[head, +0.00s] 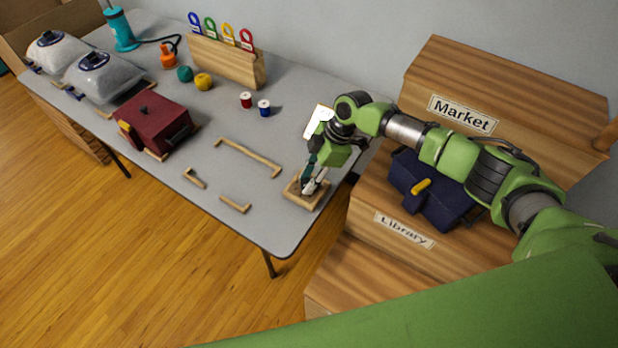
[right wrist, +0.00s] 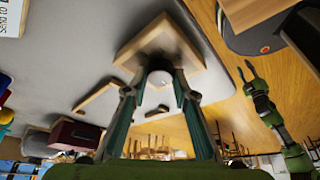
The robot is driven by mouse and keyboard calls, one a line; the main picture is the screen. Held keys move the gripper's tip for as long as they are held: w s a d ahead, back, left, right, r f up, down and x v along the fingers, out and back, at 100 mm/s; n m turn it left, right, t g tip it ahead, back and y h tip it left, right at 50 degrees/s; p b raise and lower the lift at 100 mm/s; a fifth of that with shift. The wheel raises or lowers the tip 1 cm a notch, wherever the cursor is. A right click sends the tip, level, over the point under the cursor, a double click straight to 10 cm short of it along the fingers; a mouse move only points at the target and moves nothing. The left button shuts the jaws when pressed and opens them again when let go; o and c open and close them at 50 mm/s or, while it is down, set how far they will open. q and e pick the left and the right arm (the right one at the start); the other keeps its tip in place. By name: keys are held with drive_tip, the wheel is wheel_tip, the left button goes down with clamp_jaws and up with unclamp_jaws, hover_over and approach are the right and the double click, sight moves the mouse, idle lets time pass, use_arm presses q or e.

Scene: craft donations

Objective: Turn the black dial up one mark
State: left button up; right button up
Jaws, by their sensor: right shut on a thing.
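My right gripper (head: 316,184) is low over a small square wooden frame (head: 296,200) at the near right corner of the grey table. The fingers hide much of this thing in the head view. I cannot make out a black dial with marks. A maroon box (head: 160,122) with a small black knob (head: 143,109) stands at the left. My left gripper (right wrist: 247,72) shows small in the right wrist view.
Grey table (head: 225,200) has low wooden strips (head: 248,158) and two thread spools (head: 264,107). Two clear bags with dark round caps (head: 93,60) lie at the far left. Wooden bins labelled Market (head: 462,113) and Library (head: 404,229) stand right, with a navy case (head: 440,200).

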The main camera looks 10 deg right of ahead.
drive_tip(key=shift+s+r+m+t+p, duration=0.15)
drive_tip(key=shift+m+t+p, duration=0.15)
drive_tip(key=shift+m+p, duration=0.65)
drive_tip(key=m+t+p, duration=0.1)
drive_tip(key=m+p, duration=0.2)
drive_tip(key=p, duration=0.2)
drive_tip(key=shift+s+m+h, duration=0.1)
drive_tip(key=shift+m+h, duration=0.25)
drive_tip(key=shift+h, duration=0.05)
drive_tip(key=shift+a+m+t+p, duration=0.1)
drive_tip(key=shift+m+t+p, duration=0.4)
drive_tip(key=shift+m+p, duration=0.5)
drive_tip(key=shift+f+m+t+h+p, duration=0.2)
drive_tip(key=shift+m+t+h+p, duration=0.1)
drive_tip(key=shift+m+p, duration=0.4)
drive_tip(key=o, duration=1.1)
